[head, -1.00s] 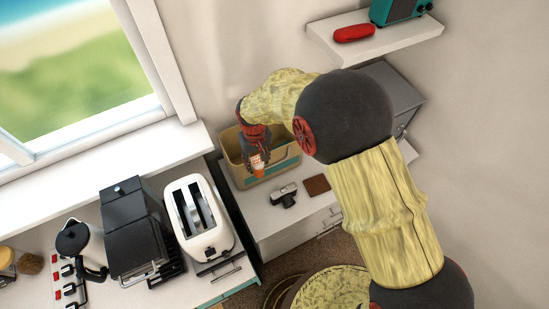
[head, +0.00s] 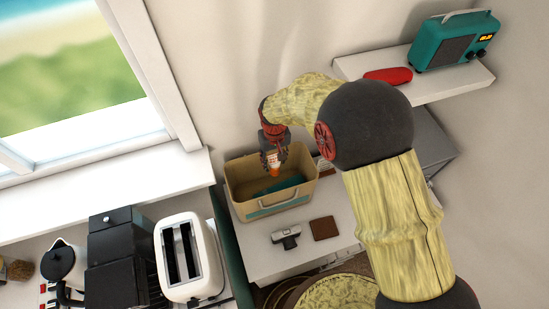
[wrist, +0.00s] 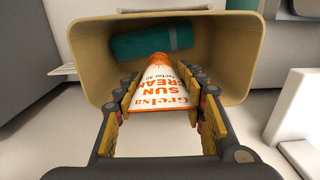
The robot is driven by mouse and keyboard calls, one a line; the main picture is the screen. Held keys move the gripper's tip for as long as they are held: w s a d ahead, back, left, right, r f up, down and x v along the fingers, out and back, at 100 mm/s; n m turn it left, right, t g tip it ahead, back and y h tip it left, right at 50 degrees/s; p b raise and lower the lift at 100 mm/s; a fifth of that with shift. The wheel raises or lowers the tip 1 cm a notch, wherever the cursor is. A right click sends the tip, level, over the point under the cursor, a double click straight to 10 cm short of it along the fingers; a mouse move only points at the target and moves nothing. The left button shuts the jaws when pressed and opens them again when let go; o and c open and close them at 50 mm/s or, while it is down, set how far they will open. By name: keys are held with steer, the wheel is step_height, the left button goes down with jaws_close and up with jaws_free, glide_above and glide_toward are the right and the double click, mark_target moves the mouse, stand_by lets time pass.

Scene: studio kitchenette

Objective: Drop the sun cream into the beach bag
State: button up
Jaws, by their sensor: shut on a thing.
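The sun cream (wrist: 165,92) is a white tube with orange print and an orange end, labelled "Grelsa SUN CREAM". It also shows in the head view (head: 272,161). My gripper (wrist: 164,90) is shut on it, with a finger on each side; it appears in the head view (head: 273,148) too. The tan beach bag (head: 290,206) stands open on a white surface. In the wrist view the bag's rim (wrist: 80,60) surrounds the tube's far end. The tube is over the bag's opening, tilted down. A teal rolled item (wrist: 150,41) lies inside the bag.
A camera (head: 286,237) and a brown wallet-like square (head: 324,228) lie in front of the bag. A white toaster (head: 188,258) and a black appliance (head: 116,260) stand on the left counter. A shelf above holds a red case (head: 388,76) and a teal radio (head: 455,42).

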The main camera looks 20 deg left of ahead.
mark_target(275, 165)
steer(key=shift+f+b, duration=0.75)
steer(key=shift+f, duration=1.2)
steer(key=o, duration=1.6)
step_height(275, 165, up, 12)
steer(key=shift+r, duration=0.1)
